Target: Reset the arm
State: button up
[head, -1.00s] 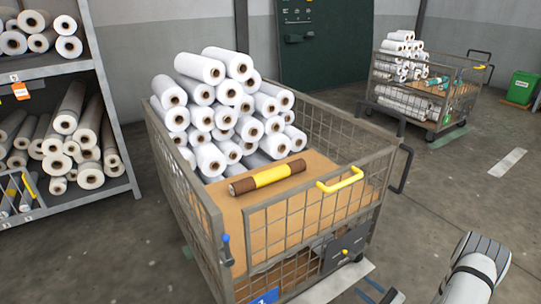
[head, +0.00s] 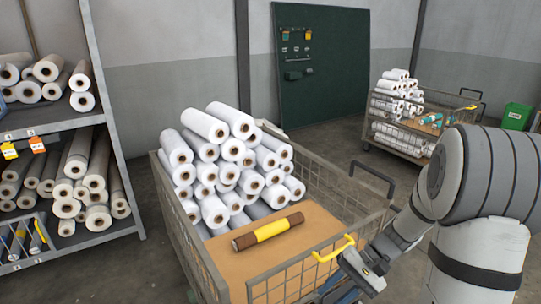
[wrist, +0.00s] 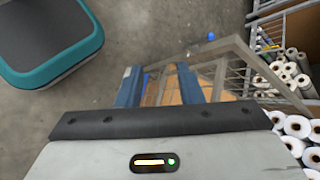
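My gripper (wrist: 158,75) is open and empty in the wrist view, its two blue fingers set apart with the cart's mesh and cardboard-coloured deck showing between and beyond them. In the head view my arm reaches in from the right, and the gripper hangs by the near right corner of the wire cart (head: 205,262), near its yellow handle (head: 334,248). Its fingertips are mostly cut off at the bottom edge there. I cannot tell whether it touches the cart.
The cart holds stacked white rolls (head: 232,160) and a brown roll with a yellow band (head: 268,231). A rack of rolls (head: 118,150) stands left. A second loaded cart (head: 405,140), a green board (head: 320,75) and a green bin (head: 516,117) are behind. Floor shows between the carts.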

jog(key=s+r+n+t+h+p, duration=0.1)
jog(key=s+r+h+p, duration=0.2)
jog(key=r, duration=0.5)
jog(key=s+r+n+t+h+p, duration=0.2)
jog(key=s+r+h+p, duration=0.1)
jog(key=r+p, duration=0.2)
jog(key=s+r+n+t+h+p, duration=0.1)
jog(key=s+r+t+h+p, duration=0.1)
jog(key=r, duration=0.8)
jog(key=shift+s+r+n+h+p, duration=0.3)
jog(key=shift+s+n+h+p, duration=0.15)
jog(key=shift+s+p, duration=0.6)
jog(key=shift+w+d, duration=0.1)
